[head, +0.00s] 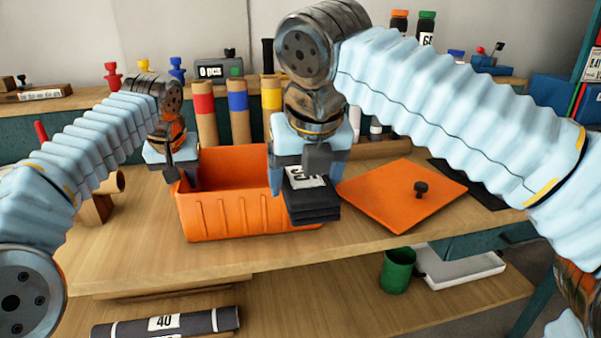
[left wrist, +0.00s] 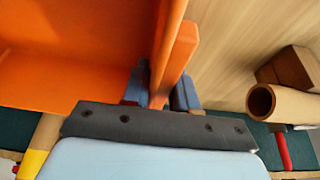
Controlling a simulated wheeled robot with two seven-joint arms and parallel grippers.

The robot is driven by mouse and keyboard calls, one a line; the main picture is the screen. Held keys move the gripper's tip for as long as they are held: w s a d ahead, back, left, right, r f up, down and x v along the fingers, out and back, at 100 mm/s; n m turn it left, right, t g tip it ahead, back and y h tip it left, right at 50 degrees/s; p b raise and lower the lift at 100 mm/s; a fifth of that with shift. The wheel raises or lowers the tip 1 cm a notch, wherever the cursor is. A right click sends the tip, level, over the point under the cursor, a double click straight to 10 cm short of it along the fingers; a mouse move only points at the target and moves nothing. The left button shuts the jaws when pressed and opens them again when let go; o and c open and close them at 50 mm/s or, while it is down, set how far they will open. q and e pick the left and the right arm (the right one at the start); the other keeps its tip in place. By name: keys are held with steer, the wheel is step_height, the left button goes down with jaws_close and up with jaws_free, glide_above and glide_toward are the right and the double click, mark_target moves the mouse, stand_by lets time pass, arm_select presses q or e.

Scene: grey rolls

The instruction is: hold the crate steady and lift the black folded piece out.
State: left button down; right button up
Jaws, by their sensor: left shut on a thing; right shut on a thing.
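The orange crate (head: 240,215) stands open on the wooden table. My left gripper (head: 172,172) is shut on the crate's left wall; in the left wrist view its fingers (left wrist: 162,92) sit on both sides of the orange wall (left wrist: 172,60). The crate's inside floor (left wrist: 70,75) looks bare in that view. The black folded piece (head: 315,214), with a white label, is held by my right gripper (head: 303,185), which is shut on it. The piece hangs in front of the crate's right end and hides part of it. I cannot tell its exact height.
An orange lid (head: 390,197) with a black knob lies right of the crate. A dark mat (head: 470,185) is beyond it. Cardboard tubes with coloured caps (head: 238,110) stand behind. A green cup (head: 397,270) and white tray (head: 455,268) are on the lower shelf, with a dark roll (head: 190,322).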

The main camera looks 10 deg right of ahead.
arm_select(q)
steer(key=c, duration=0.8)
jaws_free()
